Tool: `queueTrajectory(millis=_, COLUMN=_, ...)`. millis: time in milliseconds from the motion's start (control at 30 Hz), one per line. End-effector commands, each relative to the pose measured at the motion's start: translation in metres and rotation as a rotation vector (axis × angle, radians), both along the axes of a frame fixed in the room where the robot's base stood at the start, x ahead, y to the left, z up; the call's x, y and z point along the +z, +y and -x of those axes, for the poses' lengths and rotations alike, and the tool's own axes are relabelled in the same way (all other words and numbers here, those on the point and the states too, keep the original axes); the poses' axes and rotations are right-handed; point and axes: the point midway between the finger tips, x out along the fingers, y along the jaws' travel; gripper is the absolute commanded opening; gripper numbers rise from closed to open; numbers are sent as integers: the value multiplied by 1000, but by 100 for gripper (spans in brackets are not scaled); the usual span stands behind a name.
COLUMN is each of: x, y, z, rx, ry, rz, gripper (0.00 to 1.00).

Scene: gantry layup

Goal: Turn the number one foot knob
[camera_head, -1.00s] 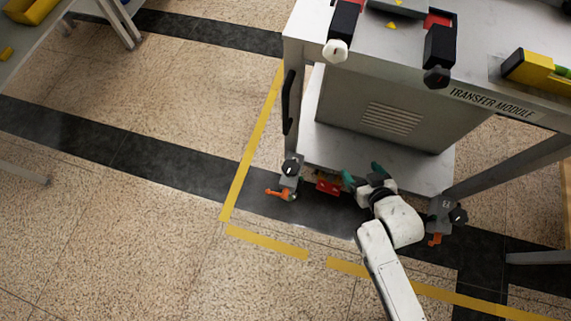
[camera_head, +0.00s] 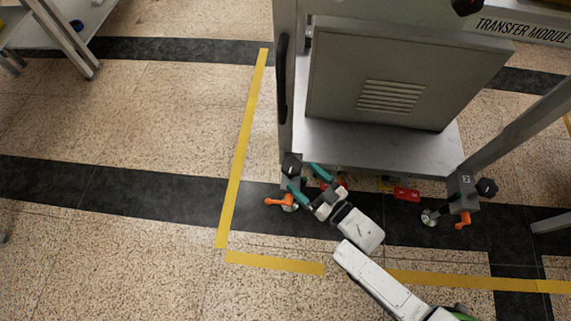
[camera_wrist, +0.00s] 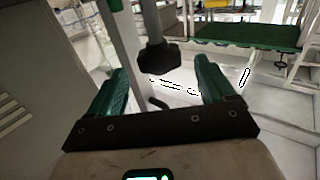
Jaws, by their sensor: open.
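The left foot of the transfer module carries a dark knob (camera_head: 291,165); its number is not readable. The right foot, marked 2, has another black knob (camera_head: 487,187). My gripper (camera_head: 302,176) is open, its teal fingers pointing up-left at the left foot, close by the knob. In the wrist view a dark lobed knob (camera_wrist: 158,57) on a grey stem shows between the two green fingers (camera_wrist: 160,75), with gaps on both sides. I cannot tell how deep between the fingers it sits. Nothing is held.
An orange lever (camera_head: 282,201) juts from the left foot, just below my fingers. Another orange lever (camera_head: 463,219) hangs at the right foot. A red part (camera_head: 406,194) lies under the lower shelf (camera_head: 370,145). Yellow floor tape (camera_head: 240,150) runs at the left; the floor there is clear.

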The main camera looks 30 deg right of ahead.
Motion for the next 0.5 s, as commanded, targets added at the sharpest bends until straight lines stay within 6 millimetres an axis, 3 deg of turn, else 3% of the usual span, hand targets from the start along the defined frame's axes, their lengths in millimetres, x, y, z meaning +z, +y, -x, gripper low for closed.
queueTrajectory(millis=200, x=-2, y=12, z=-40, rx=1, ry=-2, rz=0, gripper=83)
queueTrajectory(millis=500, x=-1, y=19, z=-69, rx=1, ry=0, rz=0, gripper=83)
